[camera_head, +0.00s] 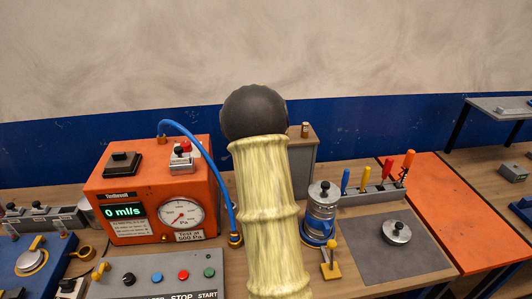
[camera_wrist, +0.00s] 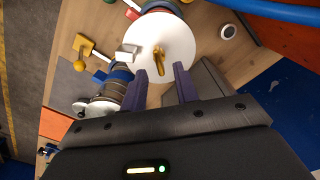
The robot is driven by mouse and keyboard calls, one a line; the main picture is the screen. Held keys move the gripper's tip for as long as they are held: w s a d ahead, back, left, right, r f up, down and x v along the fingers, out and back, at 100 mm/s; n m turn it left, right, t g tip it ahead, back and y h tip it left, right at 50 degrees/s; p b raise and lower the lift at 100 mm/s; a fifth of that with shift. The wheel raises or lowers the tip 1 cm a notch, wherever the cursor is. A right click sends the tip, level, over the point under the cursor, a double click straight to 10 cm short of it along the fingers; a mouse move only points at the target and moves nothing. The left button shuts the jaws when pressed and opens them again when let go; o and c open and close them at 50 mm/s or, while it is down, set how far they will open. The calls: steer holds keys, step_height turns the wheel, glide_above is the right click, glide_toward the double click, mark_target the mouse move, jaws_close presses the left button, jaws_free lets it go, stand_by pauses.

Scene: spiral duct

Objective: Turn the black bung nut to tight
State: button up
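In the head view a metal cylinder (camera_head: 319,218) with a blue band stands right of my arm, a black nut (camera_head: 324,185) on its top plate. A second round plate with a black knob (camera_head: 397,226) lies on the grey mat. In the wrist view a ribbed cylinder (camera_wrist: 117,92) with a pale end plate and a small black nut (camera_wrist: 82,114) shows at the left. My gripper (camera_wrist: 160,70) is open, its dark fingers apart and nothing seen held. A brass piece (camera_wrist: 159,61) on a white disc (camera_wrist: 174,40) shows beyond the fingertips. My gripper is hidden in the head view.
An orange tester (camera_head: 150,190) reads 0 ml/s; its blue hose (camera_head: 215,155) arches beside my arm. A button panel (camera_head: 155,276) lies in front. Coloured-handled tools (camera_head: 388,170) stand in a rack behind the grey mat (camera_head: 370,240), which has bare room.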

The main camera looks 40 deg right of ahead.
step_height(320, 180, up, 15)
steer(key=b, duration=0.2)
steer(key=shift+r, duration=0.15)
stand_by(0.4)
steer(key=s+a+f+n+t, duration=0.15)
steer(key=a+f+n, duration=0.65)
steer(key=a, duration=0.8)
steer(key=s+a+f+n+t, duration=0.1)
steer(key=s+a+f+n, duration=0.5)
steer(key=s+a+f, duration=0.3)
steer(key=s+a, duration=0.2)
steer(key=a, duration=0.2)
steer(key=shift+s+a+f, duration=0.2)
steer(key=shift+s+a, duration=0.05)
steer(key=shift+s, duration=0.05)
stand_by(0.6)
